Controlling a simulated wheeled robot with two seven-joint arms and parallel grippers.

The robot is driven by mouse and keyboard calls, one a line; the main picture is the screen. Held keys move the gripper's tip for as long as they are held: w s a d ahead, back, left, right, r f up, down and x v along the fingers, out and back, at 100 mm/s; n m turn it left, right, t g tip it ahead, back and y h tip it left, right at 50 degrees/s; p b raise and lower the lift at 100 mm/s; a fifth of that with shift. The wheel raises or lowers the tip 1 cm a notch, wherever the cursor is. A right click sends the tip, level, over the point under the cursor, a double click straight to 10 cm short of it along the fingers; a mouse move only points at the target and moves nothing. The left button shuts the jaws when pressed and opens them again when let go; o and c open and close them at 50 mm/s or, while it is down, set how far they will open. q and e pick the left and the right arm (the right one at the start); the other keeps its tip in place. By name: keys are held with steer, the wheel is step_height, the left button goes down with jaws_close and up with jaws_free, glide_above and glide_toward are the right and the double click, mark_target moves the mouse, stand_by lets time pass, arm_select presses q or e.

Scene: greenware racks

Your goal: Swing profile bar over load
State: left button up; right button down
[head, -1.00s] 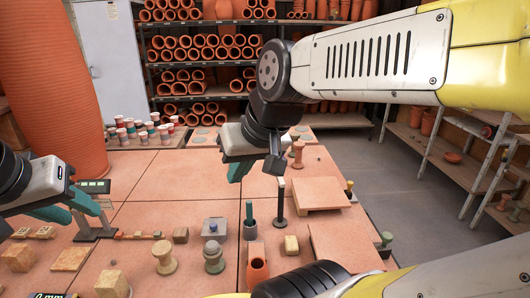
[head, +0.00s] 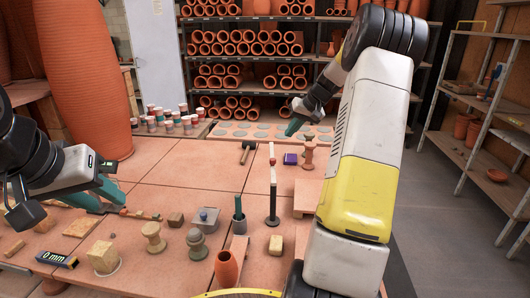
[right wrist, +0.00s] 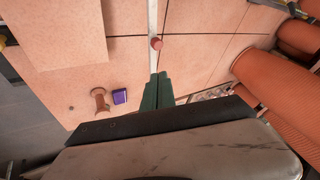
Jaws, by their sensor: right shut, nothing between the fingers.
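A narrow white bar with red parts (head: 272,164) shows at the top of a dark upright post (head: 272,208) and seems to point away from me. In the right wrist view a white strip (right wrist: 153,22) with a red knob (right wrist: 156,43) runs toward my fingers. My right gripper (head: 290,130) is shut and empty beyond the post; its green fingers (right wrist: 157,88) lie together near the strip's end. Whether they touch it I cannot tell. My left gripper (head: 98,202) looks open, low over the table at left. I cannot tell which piece is the load.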

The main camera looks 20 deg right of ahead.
steer(key=w+d+f, duration=0.3)
steer(key=d+f, duration=0.3)
steer(key=d, duration=0.1)
steer(key=w+a+f, duration=0.6)
steer(key=a+f, duration=0.1)
steer(key=f, duration=0.1)
steer(key=shift+m, duration=0.4)
steer(key=shift+s, duration=0.1)
